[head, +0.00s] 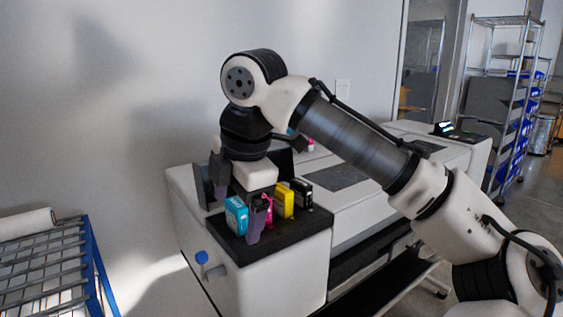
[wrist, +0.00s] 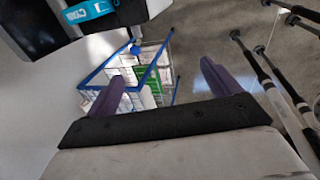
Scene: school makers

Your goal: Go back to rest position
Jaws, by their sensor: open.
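My gripper (head: 238,203) is open over the black tray (head: 290,232) at the near end of the large white printer. In the wrist view my gripper (wrist: 162,88) shows its two purple fingers spread with nothing held between them. A cyan cartridge (head: 236,216), a magenta cartridge (head: 267,213), a yellow cartridge (head: 284,201) and a black cartridge (head: 302,192) stand in a row in the tray. One finger hides part of the magenta one. The cyan cartridge (wrist: 90,12) also shows at the top left of the wrist view, apart from the fingers.
The white printer (head: 282,275) fills the middle, with a blue-tipped knob on its near side. A blue-framed wire rack (head: 45,255) stands at the lower left; a white wall is behind. Metal shelving (head: 510,110) with blue bins stands at the far right, beside open floor.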

